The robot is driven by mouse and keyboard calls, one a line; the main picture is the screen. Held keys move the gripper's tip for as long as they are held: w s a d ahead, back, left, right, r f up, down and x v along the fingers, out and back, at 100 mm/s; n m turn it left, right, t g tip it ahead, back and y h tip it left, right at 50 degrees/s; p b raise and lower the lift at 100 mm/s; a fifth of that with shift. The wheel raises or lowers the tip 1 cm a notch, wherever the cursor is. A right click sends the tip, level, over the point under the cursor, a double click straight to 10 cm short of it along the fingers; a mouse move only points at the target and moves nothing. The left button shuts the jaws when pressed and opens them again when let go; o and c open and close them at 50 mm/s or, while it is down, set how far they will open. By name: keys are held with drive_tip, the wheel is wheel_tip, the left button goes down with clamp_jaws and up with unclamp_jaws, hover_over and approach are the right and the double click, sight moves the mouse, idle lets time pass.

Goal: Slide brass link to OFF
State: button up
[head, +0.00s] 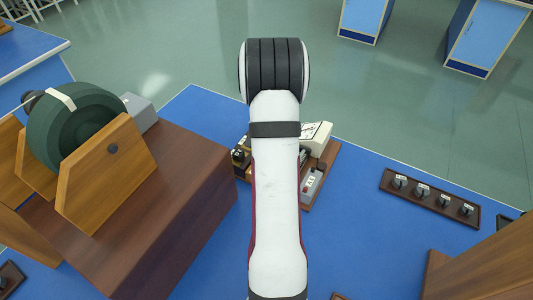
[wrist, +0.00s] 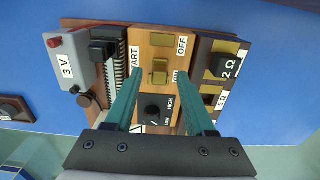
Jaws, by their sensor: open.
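In the wrist view, the brass link (wrist: 159,71) is a small brass block on an orange wooden panel (wrist: 146,52). It sits beside the partly covered ON label (wrist: 177,78). A flat brass plate (wrist: 164,40) lies above it in the picture, beside the OFF label (wrist: 182,44). My gripper (wrist: 158,77) is open, its two teal fingers pointing at the panel. In the picture the fingertips lie to either side of the link, with nothing held between them. Whether they touch the panel is unclear. In the head view my arm hides the gripper and the link.
Left of the panel are a grey 3 V box (wrist: 66,62) and a black slider (wrist: 102,50). On the right is a 2 Ω block (wrist: 222,66). A large brown wooden stand (head: 150,205) rises left of the board in the head view.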

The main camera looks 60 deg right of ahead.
clamp_jaws()
idle(1.4)
